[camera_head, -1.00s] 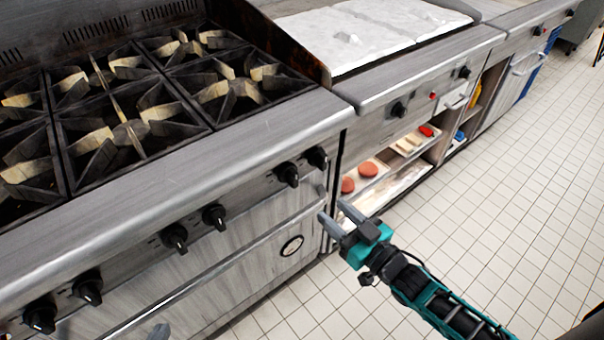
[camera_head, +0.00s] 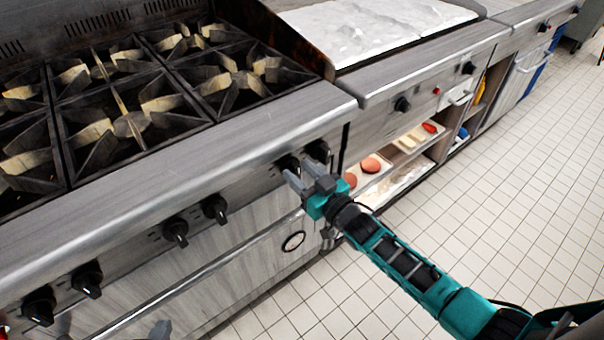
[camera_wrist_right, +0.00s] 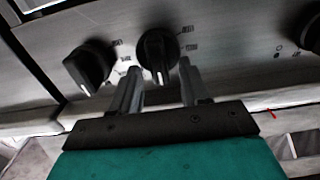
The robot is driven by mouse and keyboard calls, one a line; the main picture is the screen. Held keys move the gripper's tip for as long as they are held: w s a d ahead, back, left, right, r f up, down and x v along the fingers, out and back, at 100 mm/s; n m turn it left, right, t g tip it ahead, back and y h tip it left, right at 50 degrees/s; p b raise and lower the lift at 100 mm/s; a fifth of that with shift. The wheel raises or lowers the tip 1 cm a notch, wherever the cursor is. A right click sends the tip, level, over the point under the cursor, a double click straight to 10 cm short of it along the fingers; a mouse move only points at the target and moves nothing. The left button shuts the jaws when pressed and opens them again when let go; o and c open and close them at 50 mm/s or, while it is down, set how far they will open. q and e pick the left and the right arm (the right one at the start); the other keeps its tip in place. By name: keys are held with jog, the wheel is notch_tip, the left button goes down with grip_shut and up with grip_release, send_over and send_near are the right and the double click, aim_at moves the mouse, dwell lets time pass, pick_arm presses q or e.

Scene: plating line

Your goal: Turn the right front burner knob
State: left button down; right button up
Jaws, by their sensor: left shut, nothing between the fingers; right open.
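Two black knobs form the right-hand pair on the range's front panel: the left one (camera_head: 288,163) and the end one (camera_head: 317,151). My right gripper (camera_head: 302,173) is open and empty in front of this pair, partly covering it. In the right wrist view, one black knob (camera_wrist_right: 157,52) with a pale pointer mark stands ahead of the gap between the open fingers (camera_wrist_right: 157,90). The other knob (camera_wrist_right: 88,62) is left of the fingers. I cannot tell whether the fingers touch a knob.
More knobs (camera_head: 175,231) line the panel to the left. The oven handle (camera_head: 200,275) runs below them. The counter edge (camera_head: 190,175) juts out above. A griddle unit with its own knob (camera_head: 402,104) and a shelf of food stands right. The tiled floor (camera_head: 480,190) is clear.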

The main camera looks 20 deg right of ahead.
grip_shut()
dwell(0.4)
jog(key=shift+n, duration=0.3)
jog(key=n, duration=0.3)
jog(key=shift+s+a+f, duration=0.1)
jog(key=shift+a, duration=0.1)
jog(key=shift+a+f+n, duration=0.1)
jog(key=shift+n, duration=1.15)
jog(key=shift+a+f+n, duration=0.1)
jog(key=shift+n, duration=1.15)
jog(key=shift+s, duration=0.1)
grip_release()
jog(key=shift+r, duration=0.1)
